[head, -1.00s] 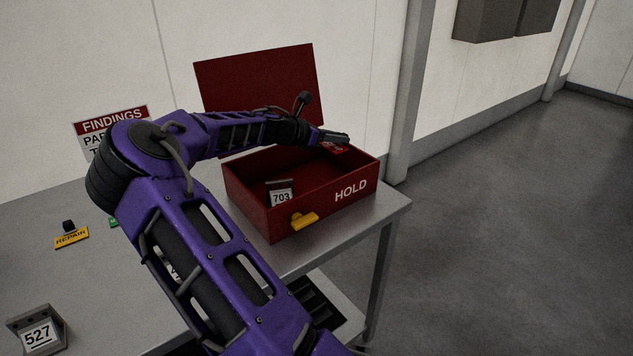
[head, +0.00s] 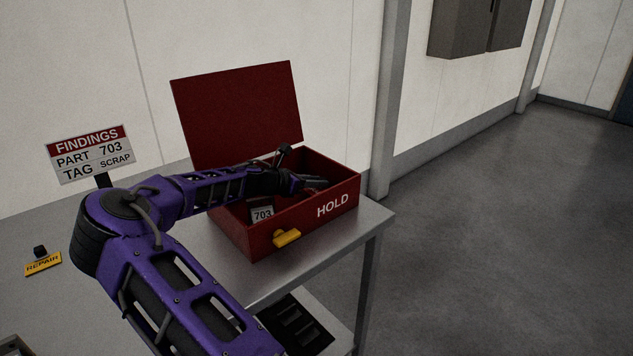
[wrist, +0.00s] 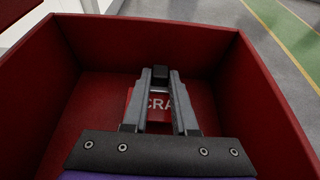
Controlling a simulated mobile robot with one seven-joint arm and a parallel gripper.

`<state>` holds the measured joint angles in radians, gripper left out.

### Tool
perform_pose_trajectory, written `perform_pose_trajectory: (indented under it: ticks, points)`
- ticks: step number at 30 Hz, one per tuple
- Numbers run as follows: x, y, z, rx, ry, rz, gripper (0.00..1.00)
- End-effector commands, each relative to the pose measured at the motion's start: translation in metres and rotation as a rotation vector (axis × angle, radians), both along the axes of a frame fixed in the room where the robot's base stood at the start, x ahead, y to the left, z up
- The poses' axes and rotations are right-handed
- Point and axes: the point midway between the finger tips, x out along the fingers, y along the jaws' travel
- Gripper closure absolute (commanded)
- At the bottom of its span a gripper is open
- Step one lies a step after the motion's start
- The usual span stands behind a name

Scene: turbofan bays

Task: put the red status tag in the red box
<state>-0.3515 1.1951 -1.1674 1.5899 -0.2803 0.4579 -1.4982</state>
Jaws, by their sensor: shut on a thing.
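The red box (head: 280,238), marked HOLD, stands with its lid (head: 240,115) up on the bench's right end. My gripper (head: 318,183) reaches down inside its right part. In the wrist view my gripper (wrist: 160,78) is shut on the black knob of the red status tag (wrist: 158,104), whose white letters "CRA" show between the fingers. The tag is within the box walls, over the red floor; I cannot tell whether it touches the floor. In the head view the tag is largely hidden by the gripper and the front wall.
A part labelled 703 (head: 262,214) is in the box's left part. A yellow latch (head: 286,238) is on the box front. A findings sign (head: 92,155) reads part 703, tag scrap. A yellow REPAIR tag (head: 43,263) lies on the bench (head: 300,262) at left.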

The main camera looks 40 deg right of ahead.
Motion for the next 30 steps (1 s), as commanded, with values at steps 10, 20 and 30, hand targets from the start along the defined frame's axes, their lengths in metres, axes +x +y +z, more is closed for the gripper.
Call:
perform_pose_trajectory:
  ticks: [10, 20, 30]
  points:
    - [0.0, 0.0, -0.01, 0.0, -0.001, 0.0, 1.0]
    - [0.0, 0.0, -0.009, 0.0, 0.0, 0.0, 0.44]
    - [0.0, 0.0, 0.005, 0.0, -0.001, 0.001, 0.44]
